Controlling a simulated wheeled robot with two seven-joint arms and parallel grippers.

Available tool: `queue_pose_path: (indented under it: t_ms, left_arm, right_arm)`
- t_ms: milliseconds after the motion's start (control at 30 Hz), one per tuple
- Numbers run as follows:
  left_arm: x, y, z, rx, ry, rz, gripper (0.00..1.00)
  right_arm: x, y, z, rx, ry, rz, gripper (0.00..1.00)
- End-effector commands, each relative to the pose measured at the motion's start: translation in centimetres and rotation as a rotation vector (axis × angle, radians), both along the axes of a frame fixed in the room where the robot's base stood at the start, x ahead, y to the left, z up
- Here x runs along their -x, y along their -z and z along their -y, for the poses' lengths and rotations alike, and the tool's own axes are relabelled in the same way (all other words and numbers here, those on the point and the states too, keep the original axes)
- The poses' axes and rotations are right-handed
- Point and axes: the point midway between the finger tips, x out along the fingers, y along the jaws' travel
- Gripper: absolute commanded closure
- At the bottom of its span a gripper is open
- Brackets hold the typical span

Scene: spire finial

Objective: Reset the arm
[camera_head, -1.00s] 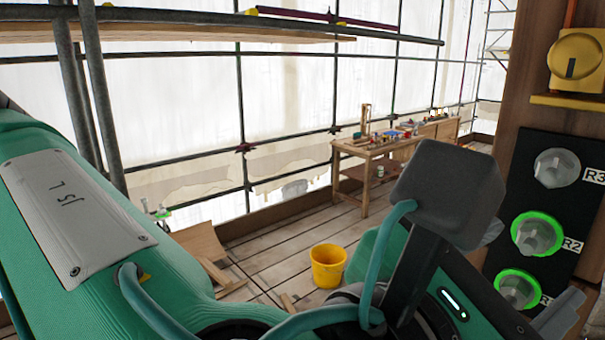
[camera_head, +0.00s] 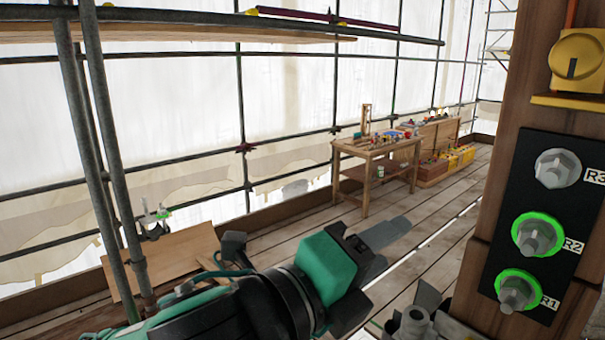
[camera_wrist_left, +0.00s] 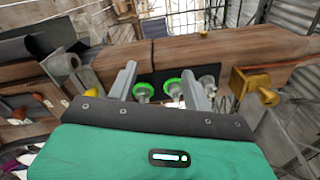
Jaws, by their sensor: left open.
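My left arm comes in low from the left in the head view. Its gripper (camera_head: 392,243) is open and empty, its grey fingers apart and pointing right. It is clear of the black panel (camera_head: 567,203) on the wooden post. The panel bears grey bolts R3 (camera_head: 557,168), R2 (camera_head: 537,236) and R1 (camera_head: 516,292); R2 and R1 have green rings. In the left wrist view, the open fingers (camera_wrist_left: 158,74) frame the ringed bolts with nothing between them. My right gripper is not in view.
A yellow box (camera_head: 576,58) sits on the post above the panel. A grey fitting (camera_head: 414,322) with a round end is low, left of the post. Scaffold poles (camera_head: 95,120) stand at left. A workbench (camera_head: 375,152) stands farther back, with open plank floor before it.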

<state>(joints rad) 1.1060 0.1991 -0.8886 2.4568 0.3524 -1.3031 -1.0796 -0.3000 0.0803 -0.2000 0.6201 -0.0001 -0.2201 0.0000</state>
Motion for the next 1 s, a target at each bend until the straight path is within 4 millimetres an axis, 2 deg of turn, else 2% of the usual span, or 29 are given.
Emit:
queue_pose_path:
  t_ms: [300, 567, 767, 1000]
  left_arm:
    - [-4.7, 7.0, -4.4, 0.252, -0.159, -0.435, 0.50]
    - [-7.0, 14.7, -8.6, 0.447, -0.337, -0.771, 0.50]
    - [-7.3, 21.6, -12.3, 0.587, -0.508, -1.015, 0.50]
    - [-5.4, 30.5, -17.0, 0.742, -0.755, -1.277, 0.50]
  right_arm:
    - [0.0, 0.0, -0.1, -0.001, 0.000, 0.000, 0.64]
    - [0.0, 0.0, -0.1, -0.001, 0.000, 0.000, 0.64]
    - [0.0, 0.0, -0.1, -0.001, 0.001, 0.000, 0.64]
    - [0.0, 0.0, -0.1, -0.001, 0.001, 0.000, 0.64]
